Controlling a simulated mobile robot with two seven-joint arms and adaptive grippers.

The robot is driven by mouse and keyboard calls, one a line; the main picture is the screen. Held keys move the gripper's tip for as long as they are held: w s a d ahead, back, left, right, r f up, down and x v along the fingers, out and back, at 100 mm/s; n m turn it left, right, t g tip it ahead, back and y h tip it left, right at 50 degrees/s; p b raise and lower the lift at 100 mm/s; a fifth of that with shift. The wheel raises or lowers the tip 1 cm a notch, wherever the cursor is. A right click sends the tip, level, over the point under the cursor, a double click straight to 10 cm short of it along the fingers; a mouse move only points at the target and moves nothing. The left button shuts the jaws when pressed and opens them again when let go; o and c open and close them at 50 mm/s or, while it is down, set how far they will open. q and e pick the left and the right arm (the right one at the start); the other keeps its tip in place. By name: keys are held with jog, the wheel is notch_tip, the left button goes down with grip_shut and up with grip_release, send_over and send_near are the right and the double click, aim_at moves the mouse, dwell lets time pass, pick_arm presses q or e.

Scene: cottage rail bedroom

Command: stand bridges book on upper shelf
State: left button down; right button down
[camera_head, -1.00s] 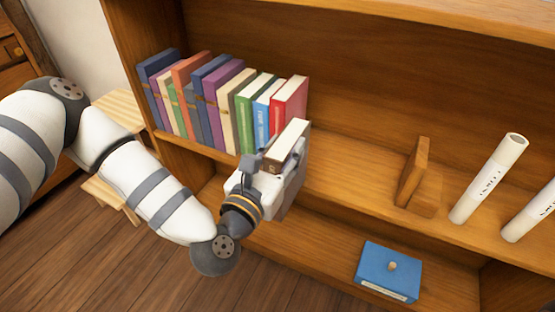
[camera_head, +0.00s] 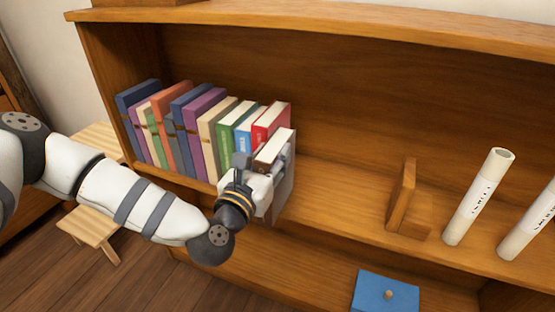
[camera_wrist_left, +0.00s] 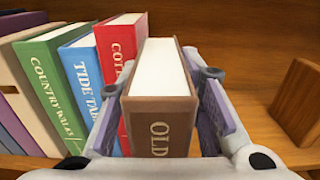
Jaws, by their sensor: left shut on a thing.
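My left gripper (camera_head: 262,176) is shut on a brown book (camera_head: 275,147). The book is upright, with its pale page top up and its spine facing me. In the left wrist view the brown book (camera_wrist_left: 160,105) stands between the two fingers, and its spine reads "OLD"; the rest of the title is hidden. It is held at the front right end of the book row on the upper shelf (camera_head: 335,190), close beside the red book (camera_head: 275,118). Whether its base touches the shelf is hidden. My right gripper is not in view.
Several upright books, including a green one (camera_wrist_left: 50,85) and a light blue one (camera_wrist_left: 85,85), lean slightly in the row. A wooden bookend (camera_head: 403,195) and two white tubes (camera_head: 478,200) stand farther right. Shelf between is clear. A blue box (camera_head: 385,292) sits below.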

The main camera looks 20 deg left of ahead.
pick_arm(q)
jog(key=shift+f, duration=0.2)
jog(key=c, duration=1.1)
grip_release()
jog(key=shift+o, duration=0.2)
jog(key=shift+f, duration=0.1)
jog(key=s+p, duration=0.1)
jog(key=s, duration=1.8)
jog(key=shift+a+p, duration=0.25)
jog(key=shift+p, duration=0.15)
